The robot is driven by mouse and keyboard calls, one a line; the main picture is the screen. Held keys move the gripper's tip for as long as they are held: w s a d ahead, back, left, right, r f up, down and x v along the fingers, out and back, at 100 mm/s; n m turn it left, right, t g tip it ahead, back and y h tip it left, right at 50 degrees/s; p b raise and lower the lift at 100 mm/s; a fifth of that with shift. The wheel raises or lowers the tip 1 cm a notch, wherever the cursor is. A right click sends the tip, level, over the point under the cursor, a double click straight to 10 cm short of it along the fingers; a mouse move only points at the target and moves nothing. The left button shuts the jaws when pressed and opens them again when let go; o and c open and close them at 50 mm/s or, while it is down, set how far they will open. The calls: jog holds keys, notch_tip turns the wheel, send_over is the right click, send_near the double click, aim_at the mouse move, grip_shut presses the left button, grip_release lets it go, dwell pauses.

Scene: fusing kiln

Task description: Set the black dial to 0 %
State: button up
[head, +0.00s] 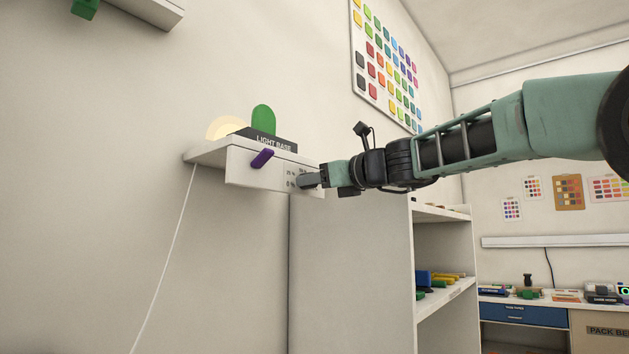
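A white panel (240,169) on the front of a small wall shelf carries a printed scale at its right end. The print is too small to read fully. My gripper (307,181) is at that right end, with its grey fingers pointing left at the panel. The black dial cannot be made out; the fingers cover the area beside the scale. I cannot tell whether the fingers touch or hold the dial, or where it points.
A purple lever (262,158) sticks out of the same panel, left of my gripper. Above it stand a dark "LIGHT BASE" block (274,143), a green rounded piece (263,119) and a glowing disc (223,127). A white cabinet (350,260) stands below my arm.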

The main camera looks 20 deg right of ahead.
jog(key=c, duration=0.7)
jog(key=shift+f+n+b, duration=0.15)
jog(key=shift+n+b, duration=0.15)
jog(key=m+b, duration=0.7)
jog(key=m, duration=0.9)
jog(key=m+g+y+b, duration=0.1)
jog(key=m+b, duration=0.6)
jog(key=m, duration=0.9)
jog(key=shift+w+d+b, duration=0.1)
jog(key=shift+b, duration=0.2)
dwell(0.3)
